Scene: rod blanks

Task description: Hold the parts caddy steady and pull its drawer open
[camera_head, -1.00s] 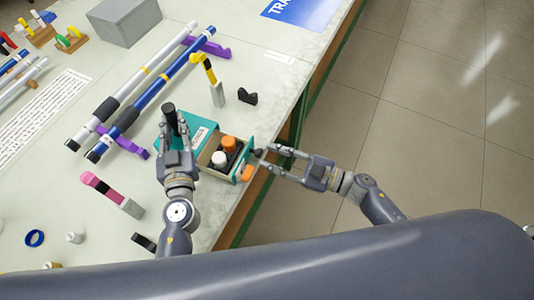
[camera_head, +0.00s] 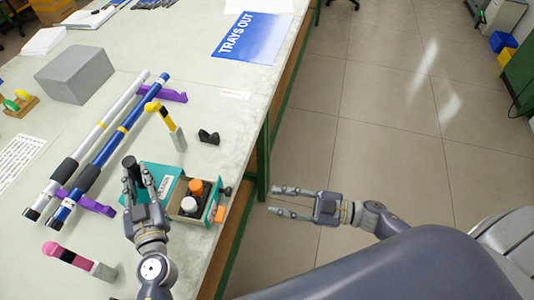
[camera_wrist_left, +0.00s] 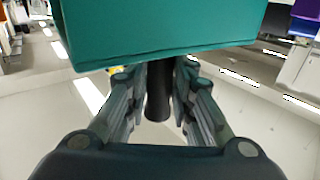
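The teal parts caddy (camera_head: 171,170) stands near the table's right edge. A dark knob (camera_head: 227,191) sits on the drawer's teal front. My left gripper (camera_head: 138,172) has its fingers closed around the post; the left wrist view shows the post (camera_wrist_left: 158,95) between them, below the teal body. My right gripper (camera_head: 275,201) is open and empty, right of the knob and clear of it.
A yellow-topped tool (camera_head: 165,118) and a small black block (camera_head: 208,137) stand behind the caddy. White and blue rods (camera_head: 118,137) lie on purple rests to the left. A pink-handled piece (camera_head: 75,258) lies at front left. Beyond the table edge is open floor.

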